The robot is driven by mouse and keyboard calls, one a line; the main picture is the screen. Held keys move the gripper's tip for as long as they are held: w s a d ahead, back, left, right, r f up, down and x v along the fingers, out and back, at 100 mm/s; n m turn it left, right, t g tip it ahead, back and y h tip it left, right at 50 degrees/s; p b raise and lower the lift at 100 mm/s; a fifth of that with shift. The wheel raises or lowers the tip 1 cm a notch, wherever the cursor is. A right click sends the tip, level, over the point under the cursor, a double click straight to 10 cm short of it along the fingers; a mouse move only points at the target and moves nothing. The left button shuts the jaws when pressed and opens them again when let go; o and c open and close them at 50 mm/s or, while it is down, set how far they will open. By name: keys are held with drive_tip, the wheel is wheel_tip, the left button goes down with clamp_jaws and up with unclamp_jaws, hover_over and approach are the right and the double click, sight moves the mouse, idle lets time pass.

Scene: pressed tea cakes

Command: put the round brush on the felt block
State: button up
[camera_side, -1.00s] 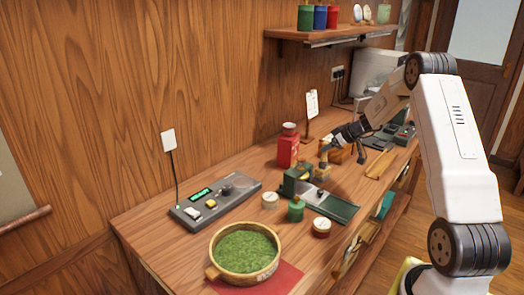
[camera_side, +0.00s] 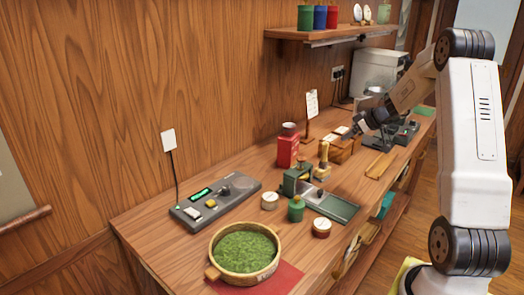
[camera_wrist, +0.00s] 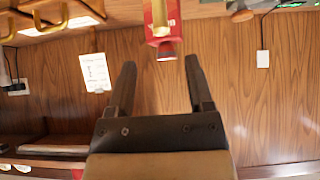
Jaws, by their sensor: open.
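The round brush (camera_side: 323,154) stands upright, its tan handle pointing up, just right of the red canister. Its lower end appears to rest on a small yellowish-tan block (camera_side: 322,174), which looks like the felt block; the contact is too small to see clearly. My gripper (camera_side: 347,136) is open and empty, above and to the right of the brush, apart from it. In the wrist view my gripper (camera_wrist: 158,65) shows two spread fingers with nothing between them. A golden handle (camera_wrist: 160,12), probably the brush's, shows beyond the fingertips in front of the red canister (camera_wrist: 153,35).
A green press (camera_side: 297,180) and its tray (camera_side: 333,206) stand close to the block. A wooden box (camera_side: 342,150) lies behind. A shelf (camera_side: 330,33) hangs above.

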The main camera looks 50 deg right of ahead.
idle(0.4)
drive_tip(key=w+a+f+g+y, duration=0.1)
drive_tip(key=w+a+f+g, duration=0.15)
drive_tip(key=a, duration=1.05)
drive_tip(key=s+a+f+g, duration=0.1)
drive_tip(key=s+a, duration=0.3)
drive_tip(key=a, duration=0.5)
drive_tip(key=s+a+f+g, duration=0.1)
drive_tip(key=s+a, duration=0.3)
drive_tip(key=a, duration=0.5)
drive_tip(key=s+a+f+g+h, duration=0.1)
drive_tip(key=s+a, duration=0.3)
drive_tip(key=a, duration=0.5)
drive_tip(key=shift+f+g, duration=0.25)
drive_tip(key=shift+g, duration=0.2)
drive_tip(key=shift+w, duration=0.1)
